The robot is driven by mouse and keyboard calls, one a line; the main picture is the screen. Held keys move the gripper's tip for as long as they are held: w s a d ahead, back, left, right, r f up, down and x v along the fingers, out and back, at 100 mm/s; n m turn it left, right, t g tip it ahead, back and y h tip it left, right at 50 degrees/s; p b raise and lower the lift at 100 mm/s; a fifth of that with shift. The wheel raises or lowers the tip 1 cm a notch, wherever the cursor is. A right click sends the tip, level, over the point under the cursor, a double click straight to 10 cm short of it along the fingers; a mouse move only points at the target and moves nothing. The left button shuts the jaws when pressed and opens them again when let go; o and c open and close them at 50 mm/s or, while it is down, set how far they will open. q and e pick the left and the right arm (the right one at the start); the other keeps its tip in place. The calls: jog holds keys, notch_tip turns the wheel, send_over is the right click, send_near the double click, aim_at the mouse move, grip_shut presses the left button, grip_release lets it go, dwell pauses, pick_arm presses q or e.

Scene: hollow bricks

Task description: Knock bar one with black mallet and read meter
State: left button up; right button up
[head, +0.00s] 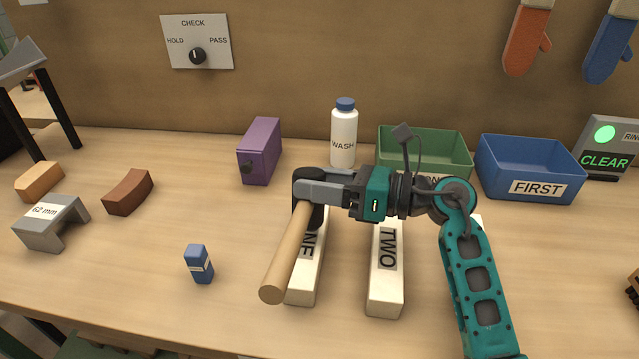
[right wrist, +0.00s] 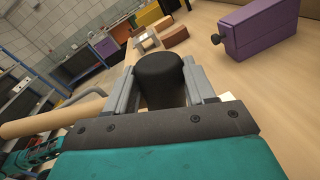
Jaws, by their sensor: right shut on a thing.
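My right gripper (head: 308,190) is shut on the mallet, which has a black head (right wrist: 160,80) and a pale wooden handle (head: 284,255). The handle slants toward the front edge, above or beside bar ONE. Bar ONE (head: 308,270) is a pale bar lying on the table, partly hidden by the mallet and gripper. I cannot tell whether the mallet head touches it. Bar TWO (head: 385,285) lies to its right. The meter (head: 609,148) at the far right shows a green light and the word CLEAR; its upper label is cut off. My left gripper is not in view.
A white WASH bottle (head: 343,138), a purple box with a knob (head: 260,152), a green bin (head: 425,140) and a blue FIRST bin (head: 528,160) stand behind. A small blue block (head: 199,265), brown brick (head: 128,192) and grey 62 mm gauge (head: 50,222) lie left. A CHECK dial (head: 197,55) is on the wall.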

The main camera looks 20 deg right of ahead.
jog(key=shift+r, duration=0.1)
notch_tip(320, 180, up, 4)
jog(key=p, duration=0.3)
jog(key=shift+r, duration=0.1)
